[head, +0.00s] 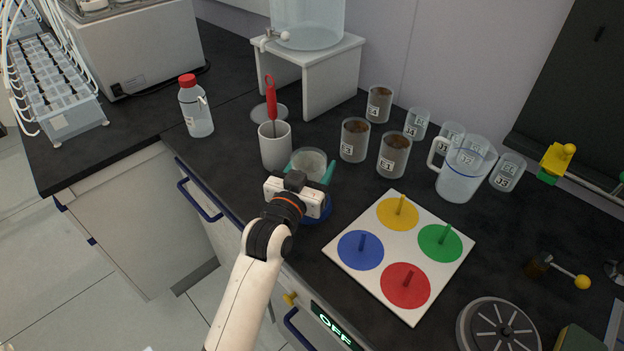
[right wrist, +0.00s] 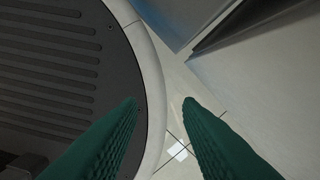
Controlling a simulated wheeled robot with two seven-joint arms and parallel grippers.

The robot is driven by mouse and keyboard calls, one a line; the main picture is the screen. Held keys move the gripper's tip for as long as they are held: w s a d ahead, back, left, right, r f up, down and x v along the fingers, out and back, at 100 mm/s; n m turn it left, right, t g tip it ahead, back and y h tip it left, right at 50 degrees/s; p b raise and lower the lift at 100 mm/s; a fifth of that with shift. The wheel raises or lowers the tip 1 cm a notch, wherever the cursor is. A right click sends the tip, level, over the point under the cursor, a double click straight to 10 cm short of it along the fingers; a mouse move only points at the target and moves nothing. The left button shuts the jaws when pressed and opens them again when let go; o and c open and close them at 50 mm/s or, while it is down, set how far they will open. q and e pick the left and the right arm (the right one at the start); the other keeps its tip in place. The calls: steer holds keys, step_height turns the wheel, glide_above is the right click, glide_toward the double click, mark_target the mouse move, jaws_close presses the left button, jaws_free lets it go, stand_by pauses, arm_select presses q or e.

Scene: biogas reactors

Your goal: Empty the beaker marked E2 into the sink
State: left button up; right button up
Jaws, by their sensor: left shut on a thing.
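My left gripper (head: 314,172) is shut on a clear glass beaker (head: 308,160) with pale contents, beside the white mug. The side that I see shows no mark, so I cannot tell whether it is E2. Three beakers with brown contents stand behind: one marked E1 (head: 394,155), one to its left (head: 354,140) and one farther back (head: 379,104); the last two marks are too small to read surely. In the right wrist view my right gripper (right wrist: 162,102) is open and empty, above the floor. No sink shows.
A white mug (head: 275,145) holding a red-handled tool and a red-capped bottle (head: 195,106) stand left. A clear jug (head: 465,169) and small glass jars stand right. A board with coloured discs (head: 335,250) lies in front. A dispenser stand (head: 333,80) is behind.

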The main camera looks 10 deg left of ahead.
arm_select(q)
step_height(320, 180, up, 18)
steer(key=p, duration=1.3)
steer(key=shift+f, duration=0.15)
